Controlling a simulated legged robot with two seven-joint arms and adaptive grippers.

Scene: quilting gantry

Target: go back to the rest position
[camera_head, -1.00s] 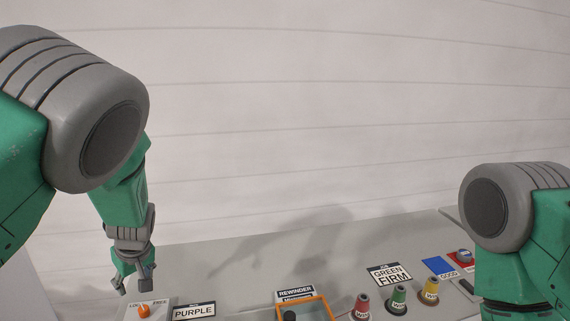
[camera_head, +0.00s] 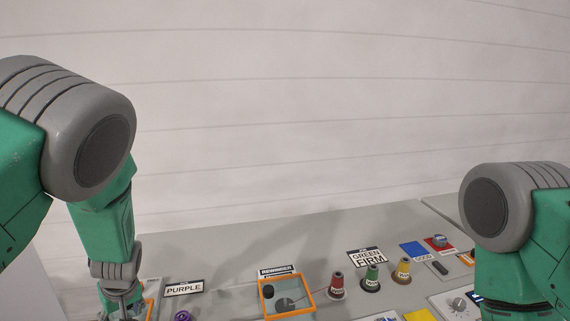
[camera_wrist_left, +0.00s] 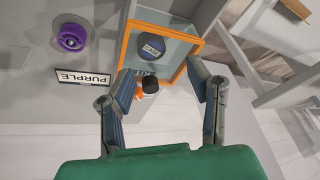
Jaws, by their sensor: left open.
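My left gripper (camera_head: 122,314) hangs low at the left of the head view, partly cut off by the bottom edge. In the left wrist view my left gripper (camera_wrist_left: 160,78) has its two fingers spread wide, with nothing held between them. Below and between the fingers are an orange-rimmed tray (camera_wrist_left: 165,22) and a small orange piece with a black top (camera_wrist_left: 149,84). My right arm is at the right edge of the head view; its gripper is out of frame.
The grey table holds a PURPLE sign (camera_head: 184,288), a purple spool (camera_head: 183,316), an orange-framed rewinder (camera_head: 312,304), and red (camera_head: 337,285), green (camera_head: 371,277) and yellow (camera_head: 403,270) cones. A blue pad (camera_head: 414,251) and a dial (camera_head: 458,304) lie at right.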

